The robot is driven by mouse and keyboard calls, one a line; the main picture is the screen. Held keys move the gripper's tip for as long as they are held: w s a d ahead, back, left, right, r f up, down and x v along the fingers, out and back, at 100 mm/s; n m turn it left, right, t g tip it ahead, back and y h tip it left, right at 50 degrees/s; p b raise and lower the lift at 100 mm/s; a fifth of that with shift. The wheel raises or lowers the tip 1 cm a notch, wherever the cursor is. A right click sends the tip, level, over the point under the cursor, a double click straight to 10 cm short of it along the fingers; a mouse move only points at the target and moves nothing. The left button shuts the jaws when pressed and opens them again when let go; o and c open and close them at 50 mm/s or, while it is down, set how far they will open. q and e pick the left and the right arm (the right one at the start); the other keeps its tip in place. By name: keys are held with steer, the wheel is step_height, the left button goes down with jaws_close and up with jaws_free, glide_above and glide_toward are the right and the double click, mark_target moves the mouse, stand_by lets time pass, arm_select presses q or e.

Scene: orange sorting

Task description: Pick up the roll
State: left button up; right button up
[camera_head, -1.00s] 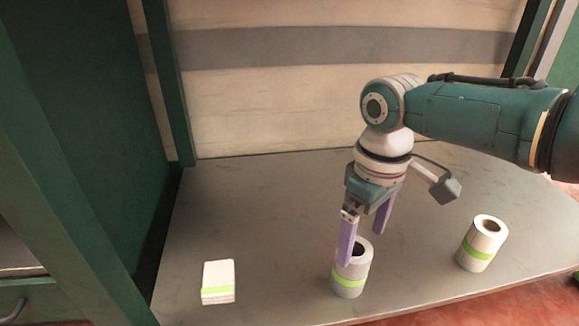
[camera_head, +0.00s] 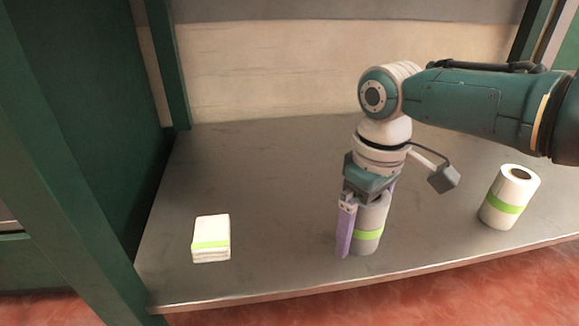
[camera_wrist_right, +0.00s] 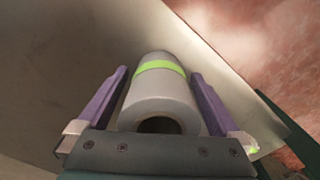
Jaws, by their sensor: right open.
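A grey-white roll with a green band (camera_head: 369,232) stands upright on the table near its front edge. My right gripper (camera_head: 366,240) points down over it, with its purple fingers on either side of the roll. In the right wrist view the roll (camera_wrist_right: 163,95) lies between the two open fingers (camera_wrist_right: 160,90), with a gap visible on each side. The far finger is mostly hidden behind the roll in the head view. My left gripper is not in view.
A second white roll with a green band (camera_head: 509,198) stands to the right on the grey table (camera_head: 270,190). A white stack with a green band (camera_head: 211,238) lies to the left. A green post and panel border the left side. The table's middle is clear.

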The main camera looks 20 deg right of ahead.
steer(key=c, duration=1.4)
steer(key=shift+r, duration=0.15)
steer(key=shift+r+p, duration=8.75)
steer(key=shift+r, duration=1.15)
